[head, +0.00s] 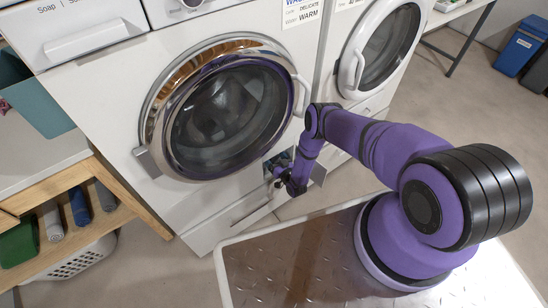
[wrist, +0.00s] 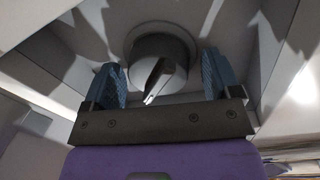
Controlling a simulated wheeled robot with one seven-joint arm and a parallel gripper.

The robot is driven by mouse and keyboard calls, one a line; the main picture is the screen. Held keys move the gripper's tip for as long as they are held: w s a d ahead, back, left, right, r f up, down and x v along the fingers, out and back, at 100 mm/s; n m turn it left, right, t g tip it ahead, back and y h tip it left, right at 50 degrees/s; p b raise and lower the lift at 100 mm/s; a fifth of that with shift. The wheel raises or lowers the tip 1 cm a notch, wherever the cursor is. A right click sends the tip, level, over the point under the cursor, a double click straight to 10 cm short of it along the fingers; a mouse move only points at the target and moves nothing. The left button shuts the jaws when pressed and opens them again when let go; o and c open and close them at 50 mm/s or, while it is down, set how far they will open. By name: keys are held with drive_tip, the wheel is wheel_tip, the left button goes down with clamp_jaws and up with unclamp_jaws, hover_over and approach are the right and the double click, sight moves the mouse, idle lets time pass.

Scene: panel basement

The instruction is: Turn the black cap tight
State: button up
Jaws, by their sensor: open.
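The black cap (wrist: 158,66) shows in the wrist view as a dark round knob with a raised ridge across its face. It sits in a pale recess low on the front of the washing machine (head: 110,110). My gripper (wrist: 166,80) is open, with one blue finger to the left of the cap and one to the right, both apart from it. In the head view my gripper (head: 277,172) is at the small opening below the round door, and my wrist largely hides the cap there.
The chrome-rimmed door (head: 222,110) is shut just above my gripper. A second washer (head: 375,50) stands to the right. A wooden shelf (head: 130,195) with rolled cloths is at the left. In the wrist view, the recess walls (wrist: 272,60) stand close around the fingers.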

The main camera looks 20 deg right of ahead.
drive_tip(key=c, duration=0.9)
drive_tip(key=shift+m, duration=0.3)
drive_tip(key=m, duration=0.3)
drive_tip(key=shift+d+m, duration=0.15)
drive_tip(key=shift+m, duration=0.25)
drive_tip(key=m, duration=0.5)
drive_tip(key=shift+f+g, duration=0.1)
drive_tip(key=shift+g, duration=0.3)
drive_tip(key=m, duration=0.5)
drive_tip(key=shift+d+f+y, duration=0.1)
drive_tip(key=shift+y, duration=0.2)
drive_tip(key=m, duration=0.4)
drive_tip(key=shift+f+g+y, duration=0.1)
drive_tip(key=shift+g+y, duration=0.2)
drive_tip(key=shift+m, duration=0.4)
